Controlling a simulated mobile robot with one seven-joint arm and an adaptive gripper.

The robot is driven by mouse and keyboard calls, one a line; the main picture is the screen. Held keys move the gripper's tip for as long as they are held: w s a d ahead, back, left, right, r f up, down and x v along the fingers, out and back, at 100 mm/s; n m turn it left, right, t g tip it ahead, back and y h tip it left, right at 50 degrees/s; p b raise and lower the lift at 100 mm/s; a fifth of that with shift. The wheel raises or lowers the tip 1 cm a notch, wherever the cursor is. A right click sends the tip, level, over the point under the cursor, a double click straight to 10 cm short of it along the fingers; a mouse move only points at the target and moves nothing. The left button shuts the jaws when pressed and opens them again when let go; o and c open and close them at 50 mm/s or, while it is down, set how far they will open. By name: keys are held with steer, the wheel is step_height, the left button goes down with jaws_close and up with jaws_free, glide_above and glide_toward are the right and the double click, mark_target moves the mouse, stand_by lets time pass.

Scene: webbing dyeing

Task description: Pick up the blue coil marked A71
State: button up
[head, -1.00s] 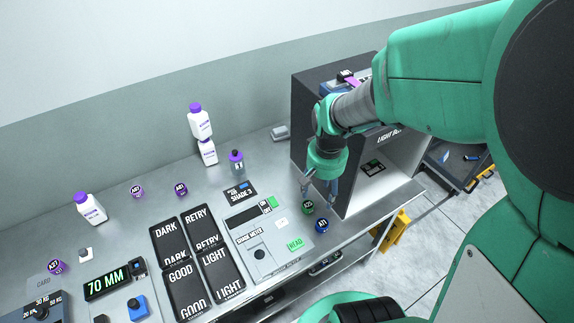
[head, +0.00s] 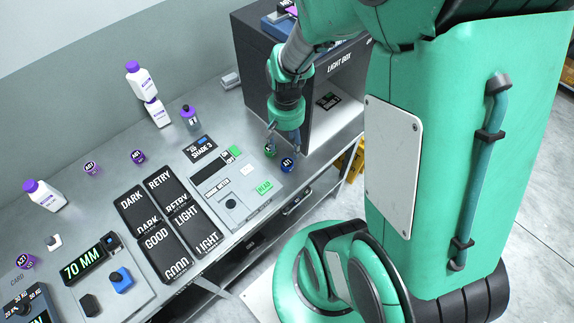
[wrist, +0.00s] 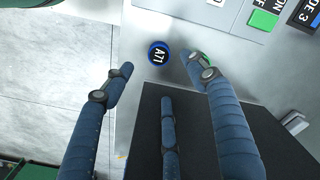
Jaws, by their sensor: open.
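The blue coil marked A71 (head: 288,164) lies on the metal bench, close to the bench's front edge and the light box. In the wrist view it (wrist: 157,53) lies label up, just beyond the fingertips and between the left and right fingers. My gripper (head: 285,145) is open and empty, pointing down just above the coil. Its blue fingers are spread in the wrist view (wrist: 160,73). A green coil (head: 270,151) sits right beside the blue one. In the wrist view the right fingertip mostly hides it.
The light box (head: 292,118) stands close behind the gripper. The shade meter (head: 232,188) lies to the left of the coils. Purple coils (head: 92,168) and white bottles (head: 140,78) stand farther left. The bench's front edge drops to open floor.

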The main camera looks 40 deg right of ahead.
glide_above(287, 162)
steer(key=shift+a+f+b, duration=0.1)
steer(key=shift+f+b, duration=0.35)
steer(key=shift+f, duration=2.2)
steer(key=shift+f+b, duration=0.8)
steer(key=shift+f, duration=1.8)
steer(key=c, duration=1.2)
